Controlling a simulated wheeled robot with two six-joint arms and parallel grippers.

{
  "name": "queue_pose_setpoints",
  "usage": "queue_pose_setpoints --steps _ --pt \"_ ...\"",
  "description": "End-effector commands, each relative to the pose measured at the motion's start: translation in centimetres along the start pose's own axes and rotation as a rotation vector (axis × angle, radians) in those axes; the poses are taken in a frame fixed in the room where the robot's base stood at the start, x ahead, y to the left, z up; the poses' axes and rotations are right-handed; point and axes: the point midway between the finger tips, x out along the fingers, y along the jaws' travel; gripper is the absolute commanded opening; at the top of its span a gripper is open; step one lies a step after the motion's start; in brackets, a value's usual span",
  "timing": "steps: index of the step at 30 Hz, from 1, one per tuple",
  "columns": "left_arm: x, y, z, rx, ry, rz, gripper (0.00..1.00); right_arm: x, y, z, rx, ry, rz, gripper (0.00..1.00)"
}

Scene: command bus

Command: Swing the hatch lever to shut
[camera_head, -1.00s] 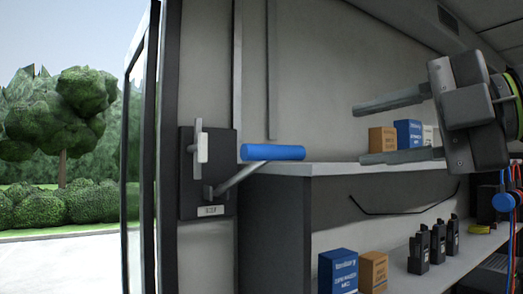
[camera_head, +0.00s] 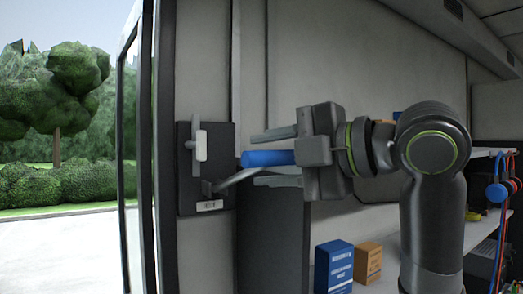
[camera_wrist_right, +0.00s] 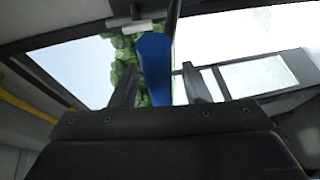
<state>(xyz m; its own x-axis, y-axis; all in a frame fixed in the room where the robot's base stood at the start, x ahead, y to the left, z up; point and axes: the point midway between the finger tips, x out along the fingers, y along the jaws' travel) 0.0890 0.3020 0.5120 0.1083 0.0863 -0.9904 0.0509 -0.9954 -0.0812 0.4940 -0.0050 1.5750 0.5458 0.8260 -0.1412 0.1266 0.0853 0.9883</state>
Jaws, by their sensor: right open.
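The hatch lever has a blue handle grip (camera_head: 266,158) on a grey arm (camera_head: 228,180) that rises to the right from a dark wall plate (camera_head: 184,200). A light upright latch piece (camera_head: 201,145) sits on the same plate. My right gripper (camera_head: 266,158) is open, with one finger above the blue grip and one below it. The right wrist view shows the blue grip (camera_wrist_right: 154,65) between the two fingers, with gaps visible on both sides. My left gripper is not in view.
A shelf unit stands to the right, with a blue box (camera_head: 334,268) and an orange box (camera_head: 368,262) on its lower shelf. The door frame (camera_head: 147,150) and outdoor trees (camera_head: 58,90) are at the left.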

Motion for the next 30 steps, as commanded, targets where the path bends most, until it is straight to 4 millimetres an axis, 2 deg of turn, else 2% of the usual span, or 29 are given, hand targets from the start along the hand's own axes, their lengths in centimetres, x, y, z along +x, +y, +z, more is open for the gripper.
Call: queue_pose_setpoints --steps 6,16,26,30 --pt "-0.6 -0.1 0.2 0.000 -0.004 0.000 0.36 1.4 0.0 -0.1 0.001 0.001 -0.001 0.42" --pt "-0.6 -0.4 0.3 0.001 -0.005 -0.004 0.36 1.6 0.0 0.0 0.000 -0.001 0.000 0.42" --pt "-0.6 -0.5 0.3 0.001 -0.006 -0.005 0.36 1.6 0.0 0.0 0.000 0.000 -0.001 0.00" --pt "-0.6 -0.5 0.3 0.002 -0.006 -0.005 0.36 1.6 0.0 0.0 -0.001 0.000 0.000 0.00"
